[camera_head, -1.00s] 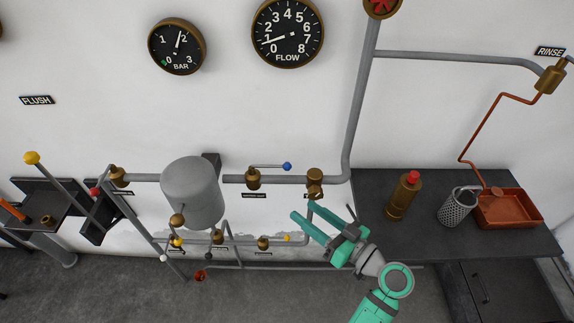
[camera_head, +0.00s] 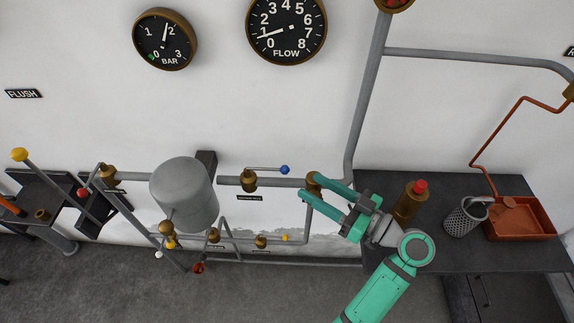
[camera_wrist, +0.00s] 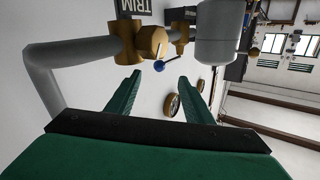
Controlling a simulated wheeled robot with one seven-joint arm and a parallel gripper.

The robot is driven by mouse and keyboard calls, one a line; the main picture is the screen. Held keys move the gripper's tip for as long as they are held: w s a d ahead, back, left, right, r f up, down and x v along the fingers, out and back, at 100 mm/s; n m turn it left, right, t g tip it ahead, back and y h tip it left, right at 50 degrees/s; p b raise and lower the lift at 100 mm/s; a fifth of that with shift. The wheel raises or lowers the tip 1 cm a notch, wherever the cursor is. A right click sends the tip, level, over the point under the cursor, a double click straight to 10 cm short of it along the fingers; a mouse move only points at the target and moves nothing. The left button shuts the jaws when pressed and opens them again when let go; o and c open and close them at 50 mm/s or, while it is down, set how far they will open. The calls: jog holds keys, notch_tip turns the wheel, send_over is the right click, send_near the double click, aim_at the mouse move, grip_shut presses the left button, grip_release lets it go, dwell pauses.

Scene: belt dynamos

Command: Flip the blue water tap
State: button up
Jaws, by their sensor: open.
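The blue water tap (camera_head: 249,178) is a brass valve on the grey horizontal pipe, with a thin lever lying along the pipe to the right. The lever ends in a blue ball (camera_head: 285,169). The blue ball (camera_wrist: 159,66) also shows in the wrist view, just above the gap between my fingers. My gripper (camera_head: 308,188) is open and empty, to the right of the blue ball and near a second brass fitting (camera_head: 313,180). In the wrist view my gripper (camera_wrist: 166,84) has its two green fingers spread apart, apparently touching nothing.
A grey tank (camera_head: 184,195) stands left of the tap. A lower pipe carries small valves with yellow knobs. A dark counter (camera_head: 400,245) at right holds a brass bottle with a red top (camera_head: 411,200), a perforated cup (camera_head: 463,218) and a copper tray (camera_head: 520,218).

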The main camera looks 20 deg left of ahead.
aim_at(287, 173)
jog(key=shift+s+x, duration=0.1)
jog(key=shift+x, duration=2.45)
jog(key=shift+s+x, duration=0.15)
jog(key=shift+x, duration=2.4)
jog(key=shift+a, duration=0.1)
grip_shut()
